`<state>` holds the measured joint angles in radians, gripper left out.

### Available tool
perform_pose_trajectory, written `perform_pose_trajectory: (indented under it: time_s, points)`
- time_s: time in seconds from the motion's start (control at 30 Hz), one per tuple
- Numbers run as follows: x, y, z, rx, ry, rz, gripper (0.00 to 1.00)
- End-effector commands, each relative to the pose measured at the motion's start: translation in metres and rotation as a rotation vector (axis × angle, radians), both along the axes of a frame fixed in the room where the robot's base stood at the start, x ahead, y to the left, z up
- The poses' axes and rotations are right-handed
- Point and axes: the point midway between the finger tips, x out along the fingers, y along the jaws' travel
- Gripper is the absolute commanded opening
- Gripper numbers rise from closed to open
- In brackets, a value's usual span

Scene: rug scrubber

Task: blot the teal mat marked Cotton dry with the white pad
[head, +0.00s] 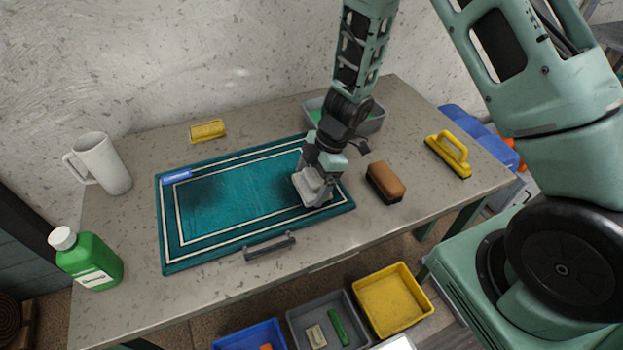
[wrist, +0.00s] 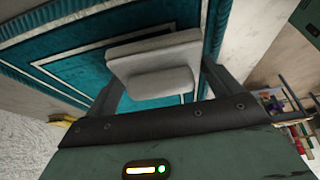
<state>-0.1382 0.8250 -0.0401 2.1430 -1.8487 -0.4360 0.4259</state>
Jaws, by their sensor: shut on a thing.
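The teal mat (head: 240,222) lies flat on the table, with white border lines and a blue label (head: 176,177) at its far left corner, too small to read. It has dark patches, one left of centre and one near my gripper. My gripper (head: 318,176) is over the right part of the mat, shut on the white pad (head: 312,190). The pad is down at the mat; I cannot tell whether it touches. In the wrist view the pad (wrist: 155,65) sits between the fingers, with the mat (wrist: 80,35) behind it.
A brown brush (head: 385,183) is close right of the mat. A yellow-handled brush (head: 449,154), grey basin (head: 365,118), yellow sponge (head: 207,130), white pitcher (head: 104,163) and green bottle (head: 90,262) stand around. A dark handle (head: 269,246) lies at the mat's front edge.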

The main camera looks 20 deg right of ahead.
Motion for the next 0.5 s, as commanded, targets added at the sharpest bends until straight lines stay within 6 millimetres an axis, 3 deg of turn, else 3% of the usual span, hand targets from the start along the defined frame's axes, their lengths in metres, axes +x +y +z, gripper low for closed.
perform_pose_trajectory:
  time_s: [0.5]
  points:
    - [0.000,0.000,-0.010,0.000,0.000,-0.001,0.61]
